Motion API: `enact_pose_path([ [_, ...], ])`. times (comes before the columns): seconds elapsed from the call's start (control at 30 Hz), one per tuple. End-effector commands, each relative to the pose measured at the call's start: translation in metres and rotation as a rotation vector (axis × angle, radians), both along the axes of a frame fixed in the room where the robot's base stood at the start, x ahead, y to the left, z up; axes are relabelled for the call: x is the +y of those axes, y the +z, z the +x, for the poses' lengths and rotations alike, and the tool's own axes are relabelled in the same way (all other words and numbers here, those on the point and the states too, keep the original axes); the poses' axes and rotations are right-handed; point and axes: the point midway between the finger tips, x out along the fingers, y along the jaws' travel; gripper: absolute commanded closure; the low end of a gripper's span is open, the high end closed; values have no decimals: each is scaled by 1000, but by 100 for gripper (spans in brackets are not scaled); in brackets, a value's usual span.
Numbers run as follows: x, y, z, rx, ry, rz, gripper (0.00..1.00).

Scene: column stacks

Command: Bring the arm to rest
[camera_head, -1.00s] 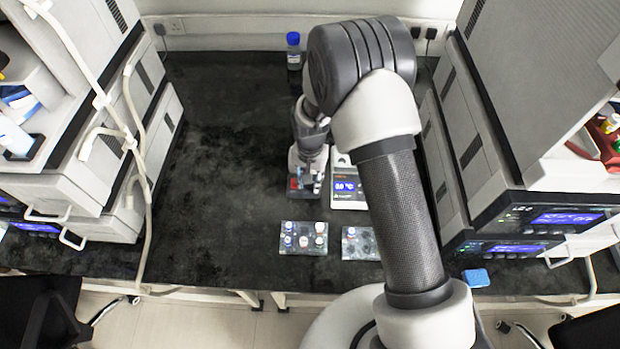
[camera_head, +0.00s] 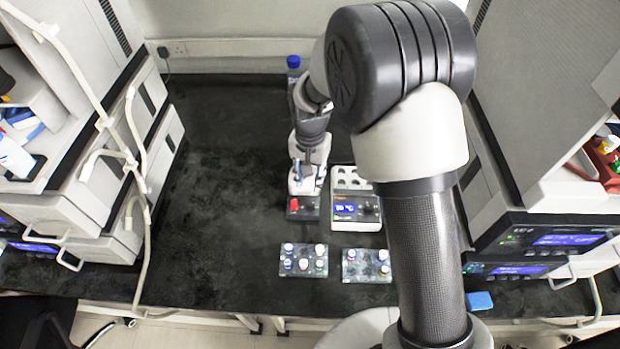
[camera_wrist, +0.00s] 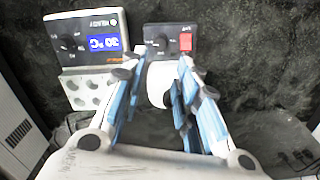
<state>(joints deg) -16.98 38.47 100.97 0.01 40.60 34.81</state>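My arm rises from the front right of the bench and bends down at the back. My gripper (camera_head: 303,182) hangs just above or beside a small dark device with a red switch (camera_head: 304,207). In the wrist view the blue-padded fingers of my gripper (camera_wrist: 158,78) are apart with nothing visible held between them. The small device (camera_wrist: 170,42) lies beyond the fingertips, with its white round part partly hidden. I cannot tell whether a finger touches it.
A white heating block (camera_head: 356,212) with a lit display stands right of the small device. Two clear vial racks, a left one (camera_head: 303,272) and a right one (camera_head: 367,277), sit in front. A blue-capped bottle (camera_head: 293,66) stands behind.

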Motion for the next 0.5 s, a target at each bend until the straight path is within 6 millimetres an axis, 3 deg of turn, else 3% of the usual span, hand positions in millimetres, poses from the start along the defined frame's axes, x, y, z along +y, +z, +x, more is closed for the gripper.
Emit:
enact_pose_path([
  [0.37, -1, 2, 0, -2, 1, 0, 71],
  [0.5, -11, 31, -4, -29, 14, 8, 71],
])
